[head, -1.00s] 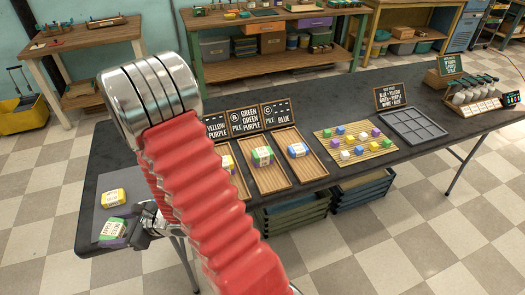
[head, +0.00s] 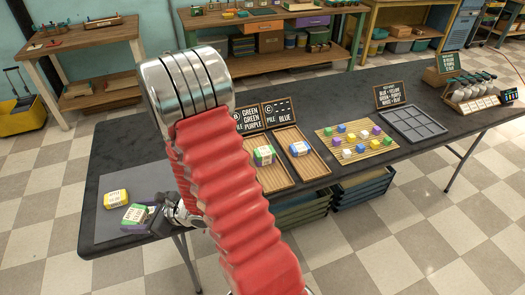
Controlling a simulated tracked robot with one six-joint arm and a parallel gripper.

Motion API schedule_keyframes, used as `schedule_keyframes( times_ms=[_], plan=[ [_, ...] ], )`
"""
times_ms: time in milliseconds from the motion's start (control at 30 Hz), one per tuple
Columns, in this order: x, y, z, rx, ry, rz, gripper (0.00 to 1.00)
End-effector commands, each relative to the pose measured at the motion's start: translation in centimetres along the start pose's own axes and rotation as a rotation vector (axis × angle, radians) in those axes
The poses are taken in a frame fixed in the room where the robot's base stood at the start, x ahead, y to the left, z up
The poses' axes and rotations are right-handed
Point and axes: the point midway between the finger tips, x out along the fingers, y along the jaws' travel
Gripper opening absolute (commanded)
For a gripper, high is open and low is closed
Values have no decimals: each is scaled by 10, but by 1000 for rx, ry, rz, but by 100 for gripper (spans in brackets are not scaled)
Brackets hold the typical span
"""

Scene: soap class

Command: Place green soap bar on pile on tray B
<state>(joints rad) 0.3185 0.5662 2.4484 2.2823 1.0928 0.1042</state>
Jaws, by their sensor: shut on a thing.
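A green-and-white soap bar (head: 136,213) is at the left end of the dark table, with a purple bar (head: 133,227) partly showing just below it in the picture. My gripper (head: 148,217) is shut on the green bar from its right side; the fingertips are small and partly hidden. Whether the green bar touches the purple one, I cannot tell.
A yellow bar (head: 116,199) lies on a grey mat (head: 112,229) close to the gripper. Coloured cubes stand on a bamboo mat (head: 332,131). My red arm hides the table left of tray B.

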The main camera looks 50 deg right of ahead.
Motion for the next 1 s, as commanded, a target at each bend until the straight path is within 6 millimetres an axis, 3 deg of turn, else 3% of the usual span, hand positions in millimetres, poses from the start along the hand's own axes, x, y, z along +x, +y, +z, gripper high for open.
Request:
schedule_keyframes(
  times_ms=[133,233,367,467,767,1000],
  plan=[
    [-1,-5,1,2,0,-9,37],
    [-5,-19,1,12,0,-38,37],
    [-18,-57,1,38,4,-113,37],
    [-35,-96,-1,68,8,-193,37],
    [-109,-213,-11,170,15,-447,37],
    [-187,-291,-22,254,13,-645,37]
  ],
)
